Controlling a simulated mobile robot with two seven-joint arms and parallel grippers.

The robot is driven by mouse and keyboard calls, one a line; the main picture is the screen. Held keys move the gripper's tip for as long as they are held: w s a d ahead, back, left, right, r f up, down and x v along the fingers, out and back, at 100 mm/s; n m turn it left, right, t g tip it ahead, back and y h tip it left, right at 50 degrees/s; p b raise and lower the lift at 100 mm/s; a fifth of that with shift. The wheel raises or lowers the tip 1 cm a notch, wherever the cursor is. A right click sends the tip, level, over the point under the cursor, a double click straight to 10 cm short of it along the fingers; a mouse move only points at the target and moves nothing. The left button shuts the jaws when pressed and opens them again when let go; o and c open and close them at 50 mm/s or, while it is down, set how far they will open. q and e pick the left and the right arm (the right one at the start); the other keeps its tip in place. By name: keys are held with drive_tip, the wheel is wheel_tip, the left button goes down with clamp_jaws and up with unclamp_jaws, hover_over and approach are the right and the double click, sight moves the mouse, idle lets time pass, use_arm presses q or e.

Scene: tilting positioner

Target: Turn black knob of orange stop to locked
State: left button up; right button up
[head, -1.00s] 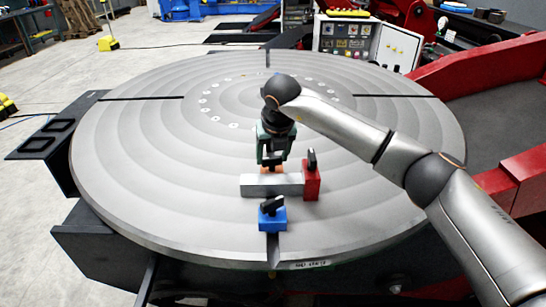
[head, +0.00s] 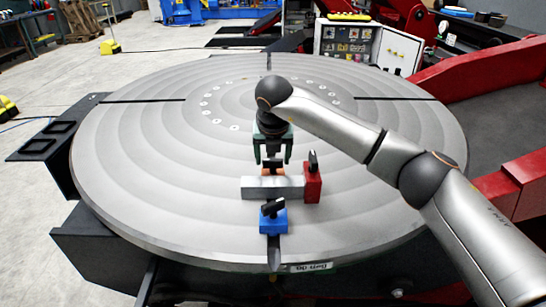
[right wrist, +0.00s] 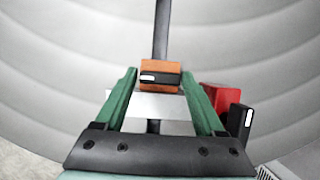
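The orange stop (head: 273,172) sits behind the grey bar on the round plate. In the right wrist view the orange stop (right wrist: 160,66) carries a black knob (right wrist: 160,78) lying crosswise, with a white mark at its left end. My right gripper (head: 273,160) points down above the orange stop. Its green fingers (right wrist: 159,72) are apart, one on each side of the stop and knob. I see no contact, but the exact height above the knob is hard to tell. My left gripper is not in view.
The grey bar (head: 270,188) has a red stop (head: 313,188) with an upright black knob at its right end. A blue stop (head: 273,222) with a slanted black knob stands in front. The slotted round plate (head: 150,170) is otherwise clear. A control box (head: 370,42) stands behind.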

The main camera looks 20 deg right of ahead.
drive_tip(key=o, duration=0.3)
drive_tip(key=v, duration=1.2)
drive_tip(key=shift+s+r+b, duration=0.1)
drive_tip(key=shift+r+b, duration=0.15)
drive_tip(key=shift+b, duration=0.15)
